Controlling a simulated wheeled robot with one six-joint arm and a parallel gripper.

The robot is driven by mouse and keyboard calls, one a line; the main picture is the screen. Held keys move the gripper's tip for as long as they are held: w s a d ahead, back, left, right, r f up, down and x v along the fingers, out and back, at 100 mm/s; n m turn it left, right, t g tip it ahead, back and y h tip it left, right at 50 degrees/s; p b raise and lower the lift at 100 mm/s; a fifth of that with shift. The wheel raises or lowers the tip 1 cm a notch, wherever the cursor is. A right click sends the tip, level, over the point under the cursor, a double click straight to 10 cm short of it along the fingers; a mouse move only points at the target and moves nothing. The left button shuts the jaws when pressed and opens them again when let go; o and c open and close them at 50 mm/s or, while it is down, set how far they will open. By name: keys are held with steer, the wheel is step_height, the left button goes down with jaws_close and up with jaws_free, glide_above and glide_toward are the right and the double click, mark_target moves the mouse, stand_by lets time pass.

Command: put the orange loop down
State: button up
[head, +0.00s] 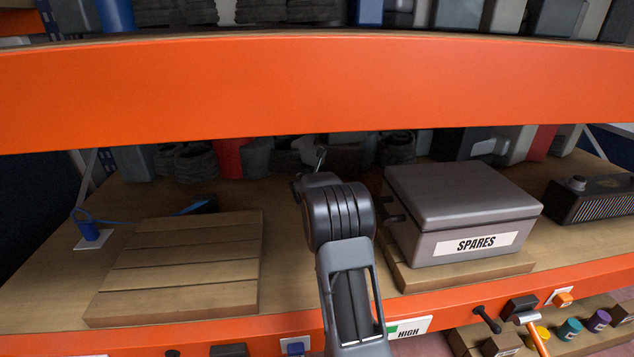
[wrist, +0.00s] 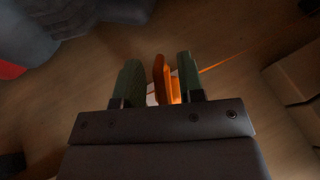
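The orange loop (wrist: 159,78) shows in the wrist view between the two green fingers of my gripper (wrist: 160,76). The fingers stand apart, with a narrow gap between the left finger and the loop. Whether the right finger touches it, I cannot tell. A bit of white (wrist: 151,98) shows beneath, and a thin orange line (wrist: 248,61) runs off to the right. In the head view my arm hides the loop and most of my gripper.
A grey SPARES box (head: 460,205) stands on a board right of my arm. A slatted wooden board (head: 185,265) lies left, beside a blue loop (head: 88,228) on a white plate. An orange beam (head: 300,90) crosses above; dark items line the back.

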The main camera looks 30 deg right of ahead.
steer(key=s+a+r+m+g+y, duration=0.1)
steer(key=s+a+r+m+g, duration=0.3)
steer(key=s+a+m, duration=0.75)
steer(key=s+a+f+m+g+y, duration=0.2)
steer(key=s+a+f+m+y, duration=0.2)
steer(key=s+a+m+y, duration=0.5)
steer(key=s+a+m, duration=0.6)
steer(key=s+a, duration=0.4)
steer(key=s, duration=0.3)
steer(key=shift+a+f, duration=0.15)
steer(key=shift+s, duration=0.2)
